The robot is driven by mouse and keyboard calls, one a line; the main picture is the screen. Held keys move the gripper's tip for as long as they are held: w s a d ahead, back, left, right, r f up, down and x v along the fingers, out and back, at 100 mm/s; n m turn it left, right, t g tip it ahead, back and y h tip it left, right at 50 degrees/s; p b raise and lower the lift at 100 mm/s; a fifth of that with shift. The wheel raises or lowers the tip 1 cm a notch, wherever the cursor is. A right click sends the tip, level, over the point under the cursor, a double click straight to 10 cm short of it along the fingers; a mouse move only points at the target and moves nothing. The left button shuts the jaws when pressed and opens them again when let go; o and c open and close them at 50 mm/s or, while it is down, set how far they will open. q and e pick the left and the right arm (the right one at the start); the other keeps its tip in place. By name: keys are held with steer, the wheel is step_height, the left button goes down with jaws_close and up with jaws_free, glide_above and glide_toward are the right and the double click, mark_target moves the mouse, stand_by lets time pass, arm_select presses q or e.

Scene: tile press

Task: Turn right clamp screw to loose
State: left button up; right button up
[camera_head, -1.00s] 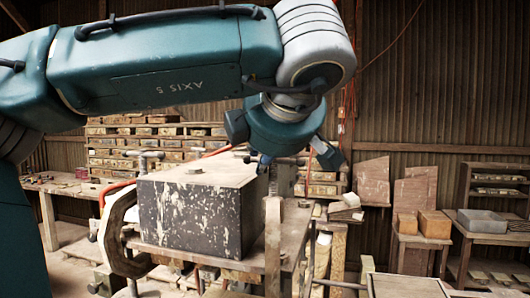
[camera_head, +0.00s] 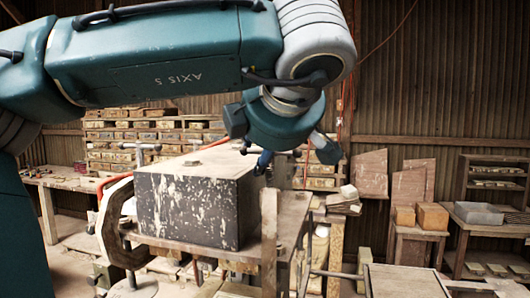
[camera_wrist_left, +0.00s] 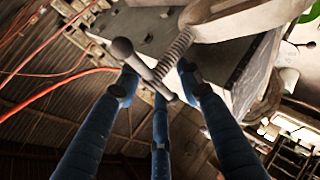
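The right clamp screw (camera_wrist_left: 182,46) shows in the left wrist view as a threaded rod. A dark T-bar handle (camera_wrist_left: 140,67) with a round knob crosses its end. My left gripper (camera_wrist_left: 157,86) has three blue fingers spread around this handle, with the tips close to it; I cannot tell whether any touches. In the head view my left gripper (camera_head: 294,160) hangs at the far right corner of the dark, paint-worn press block (camera_head: 195,208), with fingers apart. There the screw is not clearly visible. My right gripper is not in view.
A pale C-shaped clamp (camera_head: 113,222) grips the left side of the press table, with a T-handle (camera_head: 139,148) above the block. An upright post (camera_head: 269,245) stands at the block's front right. Shelves of tiles and side benches stand behind.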

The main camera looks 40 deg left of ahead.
arm_select(q)
steer(key=shift+s+f, duration=0.1)
steer(key=shift+f, duration=0.2)
